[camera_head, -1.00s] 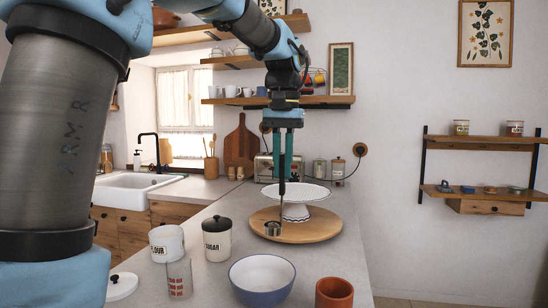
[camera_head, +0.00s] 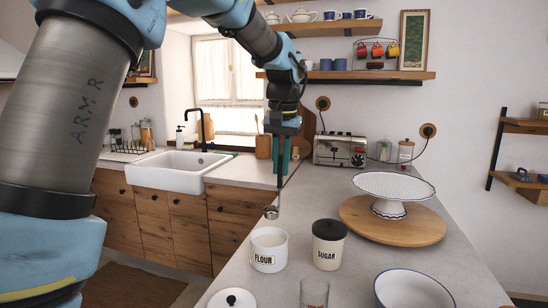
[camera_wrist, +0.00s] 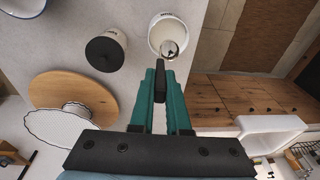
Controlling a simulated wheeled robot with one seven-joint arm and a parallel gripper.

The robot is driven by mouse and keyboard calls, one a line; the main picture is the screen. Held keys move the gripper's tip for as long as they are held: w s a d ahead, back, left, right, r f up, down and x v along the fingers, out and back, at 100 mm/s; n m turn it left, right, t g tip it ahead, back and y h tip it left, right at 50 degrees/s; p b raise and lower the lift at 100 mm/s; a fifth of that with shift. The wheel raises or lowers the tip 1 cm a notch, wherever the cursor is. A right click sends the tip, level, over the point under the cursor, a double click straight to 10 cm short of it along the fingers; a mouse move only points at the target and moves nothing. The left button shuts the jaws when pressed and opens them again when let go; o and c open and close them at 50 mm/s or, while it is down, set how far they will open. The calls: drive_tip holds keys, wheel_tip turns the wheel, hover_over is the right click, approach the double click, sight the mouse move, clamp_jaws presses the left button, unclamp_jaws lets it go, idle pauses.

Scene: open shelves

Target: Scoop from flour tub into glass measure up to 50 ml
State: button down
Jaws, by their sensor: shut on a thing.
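My gripper (camera_head: 281,150) is shut on the dark handle of a scoop (camera_head: 271,211), whose small metal cup hangs at the lower end. In the head view the cup is just above the back rim of the white flour tub (camera_head: 269,262), which is open and labelled FLOUR. In the wrist view the scoop cup (camera_wrist: 169,49) overlaps the tub's opening (camera_wrist: 154,33). I cannot tell whether the cup holds flour. The glass measure (camera_head: 314,292) with red markings stands in front of the tub, cut off by the bottom edge.
The sugar canister (camera_head: 328,252), with a black lid, stands right of the tub. A white lid (camera_head: 232,299) lies in front. A blue-rimmed bowl (camera_head: 412,289) is at right. A cake stand (camera_head: 394,186) is on a round wooden board (camera_head: 360,226). The sink (camera_head: 180,171) is at left.

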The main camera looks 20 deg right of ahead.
drive_tip(key=shift+w+a+f, duration=0.15)
drive_tip(key=shift+w+a, duration=0.05)
drive_tip(key=shift+w, duration=0.15)
wheel_tip(320, 180, down, 11)
drive_tip(key=b, duration=0.7)
drive_tip(key=shift+b, duration=0.3)
drive_tip(key=shift+r, duration=0.25)
wheel_tip(320, 180, up, 6)
drive_tip(key=s+p, duration=0.1)
drive_tip(key=p, duration=0.4)
wheel_tip(320, 180, up, 5)
drive_tip(key=p, duration=0.4)
drive_tip(key=shift+a, duration=0.1)
drive_tip(key=shift+f, duration=0.1)
